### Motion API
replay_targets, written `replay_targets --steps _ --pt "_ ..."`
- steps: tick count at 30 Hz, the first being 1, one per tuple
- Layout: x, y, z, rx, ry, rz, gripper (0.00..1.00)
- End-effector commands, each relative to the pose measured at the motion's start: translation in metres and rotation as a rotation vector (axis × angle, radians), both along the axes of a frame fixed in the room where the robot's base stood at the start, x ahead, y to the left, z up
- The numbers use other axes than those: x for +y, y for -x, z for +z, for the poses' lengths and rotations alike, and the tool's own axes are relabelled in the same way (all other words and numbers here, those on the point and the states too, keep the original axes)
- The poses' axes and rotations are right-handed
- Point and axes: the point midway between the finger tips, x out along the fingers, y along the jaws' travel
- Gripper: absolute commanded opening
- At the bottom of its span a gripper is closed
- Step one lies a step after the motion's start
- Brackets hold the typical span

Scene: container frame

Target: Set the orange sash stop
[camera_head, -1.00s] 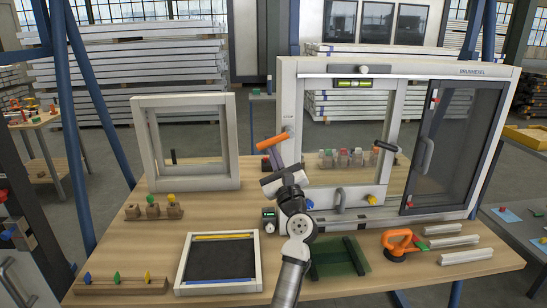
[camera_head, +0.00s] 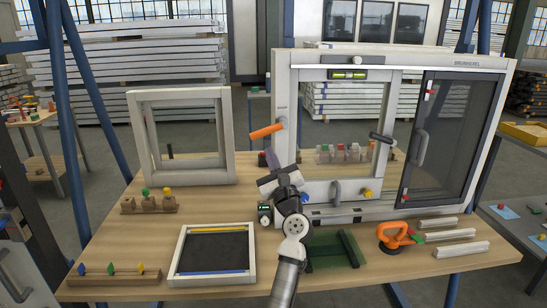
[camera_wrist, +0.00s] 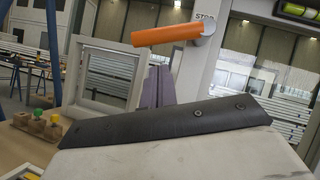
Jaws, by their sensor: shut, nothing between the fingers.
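The orange sash stop (camera_head: 267,131) is a cylindrical lever on the left post of the big window frame (camera_head: 285,85). It points left from its pivot, its free end slightly lower. In the wrist view the orange lever (camera_wrist: 166,35) meets a grey round hub beneath the word STOP. My gripper (camera_head: 270,158) is just below the lever, in front of the left post. Its purple-grey fingers (camera_wrist: 152,88) are together and empty, pointing up toward the lever. A gap shows between fingertips and lever in the head view; the wrist view leaves contact unclear.
A black handle (camera_head: 381,137), a grey handle (camera_head: 336,190) and a yellow knob (camera_head: 366,194) are on the big frame. A smaller empty frame (camera_head: 135,130) stands left. An orange suction lifter (camera_head: 394,237) lies right.

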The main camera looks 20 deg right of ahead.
Motion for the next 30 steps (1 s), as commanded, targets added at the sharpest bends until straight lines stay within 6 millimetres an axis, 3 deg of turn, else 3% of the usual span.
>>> replay_targets --steps 2,9,15,30 --pt "0.003 -0.003 -0.018 0.000 0.000 0.001 0.00" --pt "0.004 0.050 -0.045 0.002 0.001 -0.002 0.00" --pt "0.005 0.075 -0.058 0.001 0.001 -0.001 0.00" --pt "0.006 0.083 -0.061 0.000 0.000 0.000 0.00"
